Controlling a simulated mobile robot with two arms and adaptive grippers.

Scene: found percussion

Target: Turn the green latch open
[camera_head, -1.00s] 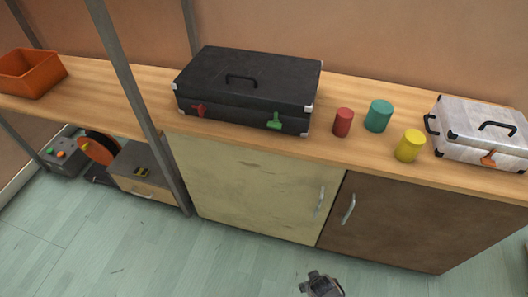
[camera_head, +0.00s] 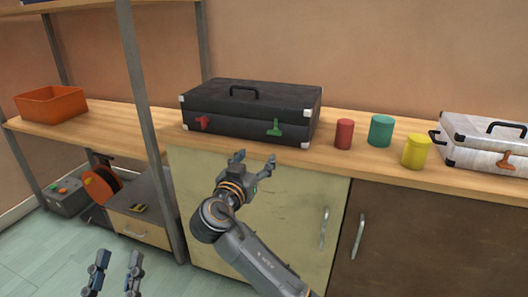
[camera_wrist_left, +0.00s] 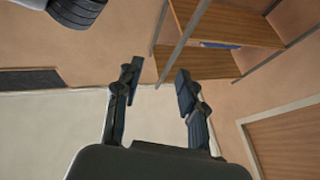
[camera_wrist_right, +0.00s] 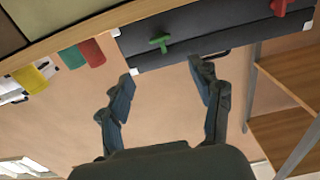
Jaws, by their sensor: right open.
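The black case (camera_head: 250,103) lies closed on the wooden counter. Its green latch (camera_head: 275,128) is on the front face, right of the red latch (camera_head: 203,123). The right wrist view also shows the green latch (camera_wrist_right: 160,42), with its bar roughly crosswise to its stem. My right gripper (camera_head: 254,160) is open and empty, in front of and below the case, apart from the green latch. My left gripper (camera_head: 119,260) is low at the bottom left, away from the case. Its fingers stand apart with nothing between them in the left wrist view (camera_wrist_left: 157,78).
Red (camera_head: 344,134), teal (camera_head: 381,131) and yellow (camera_head: 416,151) cylinders stand right of the case. A silver case (camera_head: 480,145) is farther right. An orange bin (camera_head: 50,104) is at left. A shelf post (camera_head: 137,95) rises left of the black case. Cabinet doors are below.

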